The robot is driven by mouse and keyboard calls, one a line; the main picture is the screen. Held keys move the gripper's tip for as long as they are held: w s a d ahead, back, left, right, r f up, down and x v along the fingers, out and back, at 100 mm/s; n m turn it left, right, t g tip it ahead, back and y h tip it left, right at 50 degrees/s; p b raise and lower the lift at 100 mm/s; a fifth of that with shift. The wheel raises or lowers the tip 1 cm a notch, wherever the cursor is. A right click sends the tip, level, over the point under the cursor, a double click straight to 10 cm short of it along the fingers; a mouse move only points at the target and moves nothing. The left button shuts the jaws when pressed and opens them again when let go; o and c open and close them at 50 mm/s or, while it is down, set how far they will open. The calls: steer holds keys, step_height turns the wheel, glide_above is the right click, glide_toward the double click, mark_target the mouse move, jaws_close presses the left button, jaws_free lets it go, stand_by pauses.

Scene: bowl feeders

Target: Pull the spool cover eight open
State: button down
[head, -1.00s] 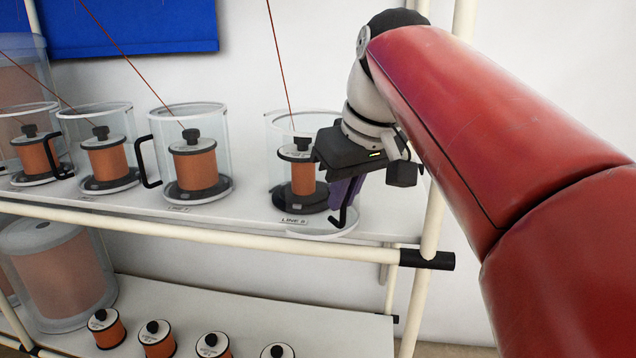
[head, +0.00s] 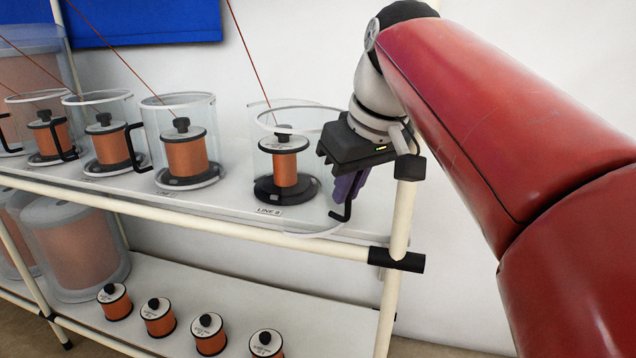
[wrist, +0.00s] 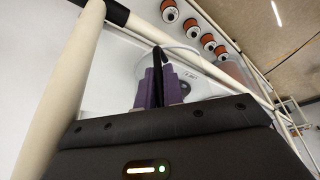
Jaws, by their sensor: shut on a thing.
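The clear cover (head: 312,235) at the spot labelled LINE 8 is partly swung out. Its lower rim sticks out over the shelf's front edge. A copper spool (head: 285,168) with a black knob stands on a dark base there, with a wire rising from it. My gripper (head: 349,187) is at the right of this spool, its purple fingers shut on the cover's black handle (head: 346,212). In the wrist view the handle (wrist: 158,62) runs between the fingers. The gripper body hides part of the cover's right side.
More clear covers with black handles, such as one by a spool (head: 186,155), stand in a row to the left. A white shelf post (head: 398,220) is close to the right of my gripper. Several loose spools (head: 208,334) sit on the lower shelf.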

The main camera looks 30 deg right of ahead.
steer(key=c, duration=1.5)
jaws_free()
steer(key=shift+r, duration=0.15)
steer(key=p+v, duration=0.1)
steer(key=v, duration=0.6)
steer(key=shift+s+r, duration=0.15)
steer(key=shift+r, duration=0.1)
